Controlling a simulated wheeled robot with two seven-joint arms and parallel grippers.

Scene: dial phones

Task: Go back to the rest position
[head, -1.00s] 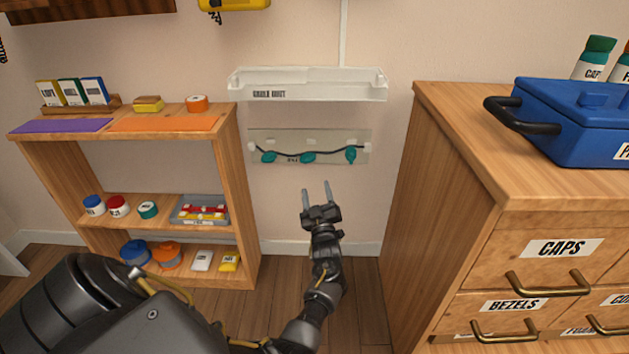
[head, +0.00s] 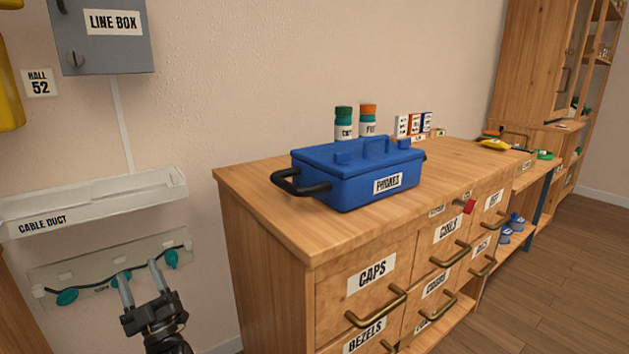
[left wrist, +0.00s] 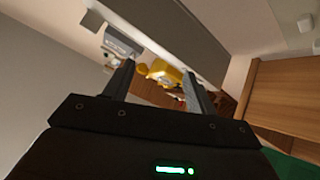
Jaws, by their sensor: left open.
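My left gripper (head: 140,283) is at the lower left of the head view, in front of the wall strip with a dark cable and teal clips. Its two fingers are apart with nothing between them. In the left wrist view the same open fingers (left wrist: 158,85) point up past the underside of a pale ledge, with a yellow thing (left wrist: 165,72) and a grey box (left wrist: 120,45) beyond. My right gripper does not show in either view.
A wooden drawer cabinet (head: 265,255) stands right of my gripper, with a blue case (head: 345,175) on top. The white cable duct (head: 95,208) is on the wall above the clip strip (head: 75,270). A grey line box (head: 100,55) hangs higher. Open floor (head: 560,270) lies at right.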

